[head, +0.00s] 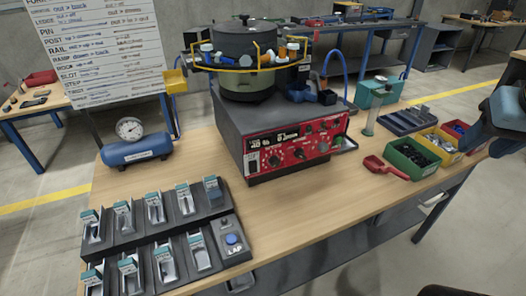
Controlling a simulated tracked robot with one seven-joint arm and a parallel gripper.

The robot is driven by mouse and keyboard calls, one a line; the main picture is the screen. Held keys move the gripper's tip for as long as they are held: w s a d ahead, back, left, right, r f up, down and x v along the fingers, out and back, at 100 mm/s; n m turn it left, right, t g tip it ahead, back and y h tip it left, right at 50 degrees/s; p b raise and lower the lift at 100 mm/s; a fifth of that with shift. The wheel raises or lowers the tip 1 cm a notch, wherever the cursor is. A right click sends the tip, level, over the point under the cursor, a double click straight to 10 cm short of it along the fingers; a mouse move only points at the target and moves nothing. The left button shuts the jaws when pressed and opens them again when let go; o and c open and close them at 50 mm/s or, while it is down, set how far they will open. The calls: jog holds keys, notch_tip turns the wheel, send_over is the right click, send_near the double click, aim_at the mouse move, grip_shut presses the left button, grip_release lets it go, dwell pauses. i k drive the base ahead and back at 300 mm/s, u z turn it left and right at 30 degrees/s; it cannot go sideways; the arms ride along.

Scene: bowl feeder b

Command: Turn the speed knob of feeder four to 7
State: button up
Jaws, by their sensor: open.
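The bowl feeder stands at the middle of the table, a dark round bowl (245,45) on a grey box base (228,125). Its red front panel (287,150) faces me and carries a small lit display (264,141) and several dark knobs. One knob (275,160) is at the lower left, another (300,153) at the lower middle and a third (323,146) at the lower right. The labels and pointer positions are too small to read, so I cannot tell which is the speed knob. Part of my arm shows at the right edge; my gripper's fingers do not show.
A rack of several labelled slots (132,247) with a blue button (232,239) fills the front left. A blue tank with a gauge (130,128) stands behind it. A red scoop (385,167) and a green bin (412,158) lie right. The table before the panel is clear.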

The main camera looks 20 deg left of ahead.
aim_at(274, 161)
jog(key=z, duration=1.15)
jog(key=i, duration=0.1)
jog(key=u, duration=3.05)
jog(key=k, duration=0.8)
jog(key=z, duration=0.45)
jog(key=i, duration=1.05)
jog(key=z, duration=0.1)
